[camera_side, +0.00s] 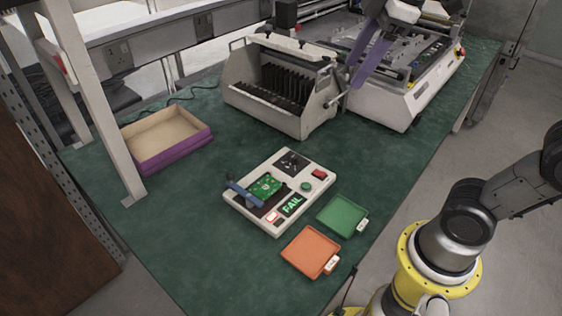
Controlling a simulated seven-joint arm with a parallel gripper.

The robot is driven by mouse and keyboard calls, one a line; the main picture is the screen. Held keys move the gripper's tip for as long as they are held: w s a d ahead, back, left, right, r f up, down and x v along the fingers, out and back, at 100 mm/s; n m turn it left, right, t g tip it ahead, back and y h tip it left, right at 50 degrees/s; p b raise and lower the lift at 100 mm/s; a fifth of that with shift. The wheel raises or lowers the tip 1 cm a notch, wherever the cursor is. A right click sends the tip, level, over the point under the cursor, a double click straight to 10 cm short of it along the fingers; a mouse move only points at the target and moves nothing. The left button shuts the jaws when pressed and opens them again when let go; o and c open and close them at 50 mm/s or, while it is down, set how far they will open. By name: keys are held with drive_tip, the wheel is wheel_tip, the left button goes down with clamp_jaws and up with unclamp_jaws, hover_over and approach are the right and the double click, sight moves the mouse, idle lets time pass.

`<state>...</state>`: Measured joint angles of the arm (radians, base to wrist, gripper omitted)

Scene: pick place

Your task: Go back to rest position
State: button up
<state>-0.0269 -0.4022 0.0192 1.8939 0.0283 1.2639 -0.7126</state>
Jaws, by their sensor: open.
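My gripper (358,62) hangs at the top of the view with two purple fingers apart, nothing visible between them. It appears in front of the white machine and well away from the test fixture. My arm rises from a yellow-ringed base at lower right and leaves the picture at the right edge. A green circuit board (266,185) lies on the pale test fixture (242,220), beside a blue lever (243,194).
A green tray (342,216) and an orange tray (310,250) lie right of and in front of the fixture. A purple-fronted box (173,155) looks empty at left. A slotted metal rack (318,122) and a white machine (392,105) stand behind. The green table (190,225) is clear at front left.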

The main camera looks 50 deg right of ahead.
drive_tip(key=s+d+f+m+t, duration=0.1)
drive_tip(key=s+f+m, duration=0.7)
drive_tip(key=f, duration=0.4)
drive_tip(key=shift+s+d, duration=0.15)
drive_tip(key=shift+s, duration=0.25)
